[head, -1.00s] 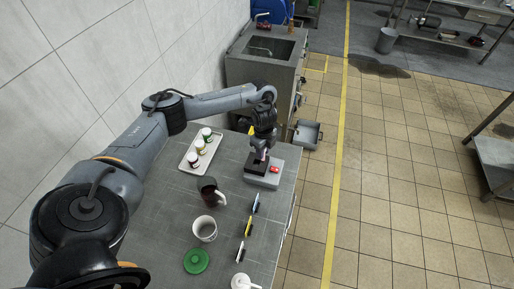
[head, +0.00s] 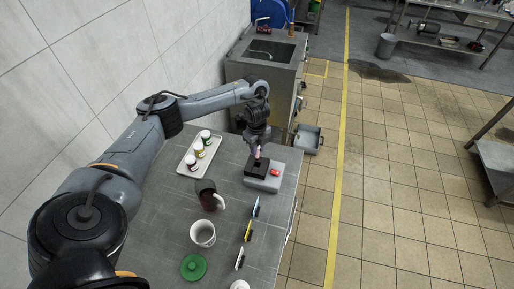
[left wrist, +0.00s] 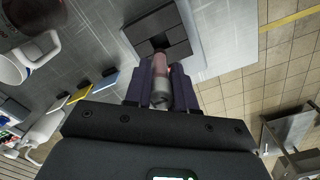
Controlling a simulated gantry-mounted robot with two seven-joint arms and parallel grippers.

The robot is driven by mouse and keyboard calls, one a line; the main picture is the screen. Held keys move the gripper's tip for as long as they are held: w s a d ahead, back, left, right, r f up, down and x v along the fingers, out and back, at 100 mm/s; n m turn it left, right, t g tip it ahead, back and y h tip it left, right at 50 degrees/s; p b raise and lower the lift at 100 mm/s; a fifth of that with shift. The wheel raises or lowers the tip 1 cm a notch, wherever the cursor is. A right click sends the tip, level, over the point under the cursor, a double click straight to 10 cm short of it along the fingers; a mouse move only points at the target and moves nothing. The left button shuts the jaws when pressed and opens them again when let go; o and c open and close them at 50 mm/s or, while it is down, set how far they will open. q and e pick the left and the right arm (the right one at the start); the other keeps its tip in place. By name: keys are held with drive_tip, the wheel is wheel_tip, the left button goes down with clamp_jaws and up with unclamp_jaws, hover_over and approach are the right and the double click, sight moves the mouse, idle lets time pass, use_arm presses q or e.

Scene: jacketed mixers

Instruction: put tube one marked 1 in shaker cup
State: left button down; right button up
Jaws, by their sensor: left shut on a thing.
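My left gripper (head: 257,153) is shut on a tube with pinkish contents and a grey end, pointing down over the shaker. The tube (left wrist: 160,82) shows between the fingers in the left wrist view; no number can be read on it. The shaker is a grey box (head: 262,184) with a red button and a black block on top. The black block (left wrist: 174,28) has a dark square opening, the cup. The tube's far end appears close to this opening; I cannot tell whether it has entered. My right gripper is not in view.
A white tray (head: 184,166) with several small jars stands near the wall. A dark jug (head: 205,188), a white mug (head: 203,234) and a green lid (head: 193,267) are nearer.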

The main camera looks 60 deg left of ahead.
sight(257, 158)
use_arm(q)
drive_tip(key=shift+f+b, duration=1.75)
drive_tip(key=shift+f, duration=0.65)
drive_tip(key=shift+f+b, duration=0.6)
drive_tip(key=shift+f, duration=0.6)
drive_tip(key=shift+c, duration=1.9)
unclamp_jaws()
drive_tip(key=shift+r+p, duration=0.8)
drive_tip(key=shift+p, duration=0.1)
drive_tip(key=shift+r+p, duration=2.25)
drive_tip(key=shift+p, duration=0.05)
